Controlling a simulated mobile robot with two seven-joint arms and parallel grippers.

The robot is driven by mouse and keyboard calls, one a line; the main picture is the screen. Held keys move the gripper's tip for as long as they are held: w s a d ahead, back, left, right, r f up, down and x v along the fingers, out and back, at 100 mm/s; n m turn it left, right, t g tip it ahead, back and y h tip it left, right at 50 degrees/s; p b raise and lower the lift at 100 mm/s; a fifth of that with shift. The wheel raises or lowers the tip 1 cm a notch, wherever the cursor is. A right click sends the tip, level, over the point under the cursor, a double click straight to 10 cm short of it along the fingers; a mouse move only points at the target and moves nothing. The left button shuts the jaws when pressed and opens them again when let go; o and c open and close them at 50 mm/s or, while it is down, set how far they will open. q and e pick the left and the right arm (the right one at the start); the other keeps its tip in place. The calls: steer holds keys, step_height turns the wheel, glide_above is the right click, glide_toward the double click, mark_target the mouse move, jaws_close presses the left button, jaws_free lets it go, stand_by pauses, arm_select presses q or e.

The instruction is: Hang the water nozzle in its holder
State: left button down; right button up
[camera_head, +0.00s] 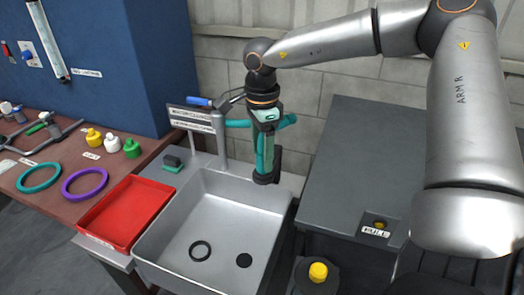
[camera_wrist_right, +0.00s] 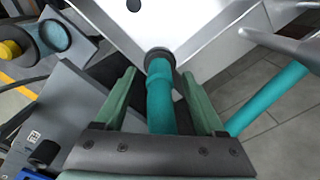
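The water nozzle (camera_wrist_right: 160,98) is a teal cylinder with a dark ring at its far end. In the right wrist view it lies between the two green fingers of my right gripper (camera_wrist_right: 159,78). A gap shows on both sides of it, so the fingers look open around it, not closed on it. In the head view my right gripper (camera_head: 265,165) points down at the sink's back right edge. Teal hose (camera_head: 289,121) shows behind it and also in the wrist view (camera_wrist_right: 268,97). I cannot make out the holder clearly. My left gripper is not in view.
The grey sink (camera_head: 180,235) holds a black ring (camera_head: 200,250). A grey faucet column (camera_head: 219,140) stands left of my gripper. A red tray (camera_head: 125,212) is at left; a dark cabinet top (camera_head: 350,160) at right is mostly clear.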

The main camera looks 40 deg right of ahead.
step_height(320, 180, up, 13)
steer(key=shift+f+p, duration=0.2)
steer(key=shift+p, duration=0.2)
stand_by(1.5)
